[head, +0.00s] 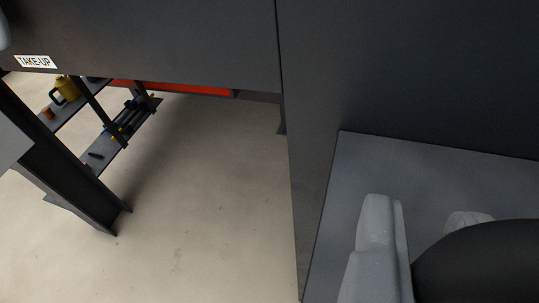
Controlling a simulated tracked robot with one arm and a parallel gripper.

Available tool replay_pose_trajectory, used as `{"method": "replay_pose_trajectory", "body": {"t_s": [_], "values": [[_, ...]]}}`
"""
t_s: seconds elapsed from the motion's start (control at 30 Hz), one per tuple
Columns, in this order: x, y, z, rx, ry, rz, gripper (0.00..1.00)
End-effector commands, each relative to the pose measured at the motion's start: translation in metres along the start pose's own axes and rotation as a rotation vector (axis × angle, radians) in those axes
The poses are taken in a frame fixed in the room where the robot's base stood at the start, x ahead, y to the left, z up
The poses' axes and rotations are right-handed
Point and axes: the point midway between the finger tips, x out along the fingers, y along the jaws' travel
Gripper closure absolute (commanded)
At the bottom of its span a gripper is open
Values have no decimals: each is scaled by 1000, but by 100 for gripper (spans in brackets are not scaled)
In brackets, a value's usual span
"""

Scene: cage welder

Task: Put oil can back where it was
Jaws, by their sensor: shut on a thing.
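My gripper (424,218), with light grey fingers, is at the lower right in the head view. It is shut on a smooth dark rounded thing (485,262), which covers part of the right finger and runs out of the picture. Too little of it shows to tell if it is the oil can. The fingers are in front of or over a flat grey surface (440,170); I cannot tell how high above it.
A dark upright panel (400,70) fills the upper right. A dark beam with a TAKE-UP label (36,62) crosses the upper left. Beyond it, a shelf rack (105,152) holds a yellow jug-like thing (66,89) and small items. The pale floor (200,210) between is clear.

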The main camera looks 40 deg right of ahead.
Motion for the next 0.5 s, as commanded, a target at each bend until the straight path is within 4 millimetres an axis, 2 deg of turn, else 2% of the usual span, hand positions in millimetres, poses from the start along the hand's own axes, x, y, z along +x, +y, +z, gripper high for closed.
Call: {"method": "replay_pose_trajectory", "body": {"t_s": [0.23,0.5], "values": [[24,-26,-6,2,3,3,100],[32,-35,-6,2,2,2,100]]}}
